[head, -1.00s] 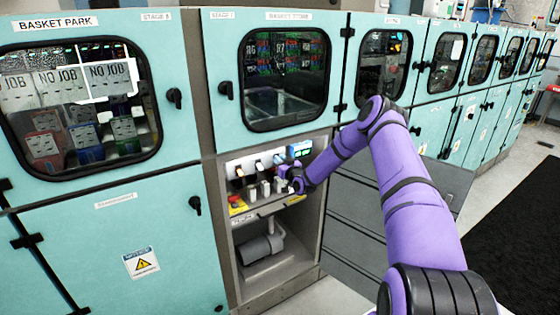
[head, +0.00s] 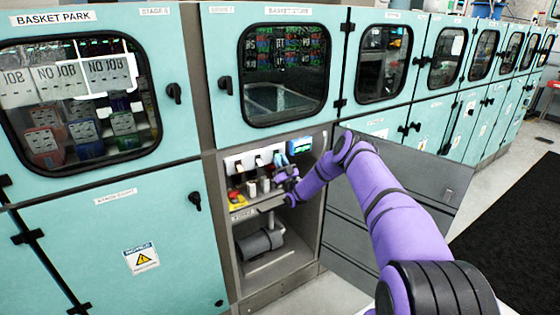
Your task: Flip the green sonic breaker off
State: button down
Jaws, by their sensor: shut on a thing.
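The breaker panel sits in an open recess (head: 228,163) at the middle of the head view. It has an upper row of dark-handled breakers (head: 259,162) and a lower row of small pale blocks (head: 265,185). I cannot make out which breaker is the green sonic one at this size. My gripper (head: 282,178) is at the right part of the panel, just below the blue-faced unit. It is shut on a small part there, apparently a breaker switch. The fingers and the purple wrist hide most of that part.
A yellow and red switch (head: 238,199) is at the panel's lower left. A shelf lip (head: 262,207) runs below, above a grey cylinder (head: 259,243). Teal cabinets (head: 120,250) with windows flank the recess. Open floor (head: 510,220) lies to the right.

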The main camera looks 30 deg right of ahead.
dwell(0.4)
jog(key=c, duration=1)
grip_release()
jog(key=shift+c, duration=0.2)
jog(key=v, duration=1.1)
jog(key=shift+f, duration=0.1)
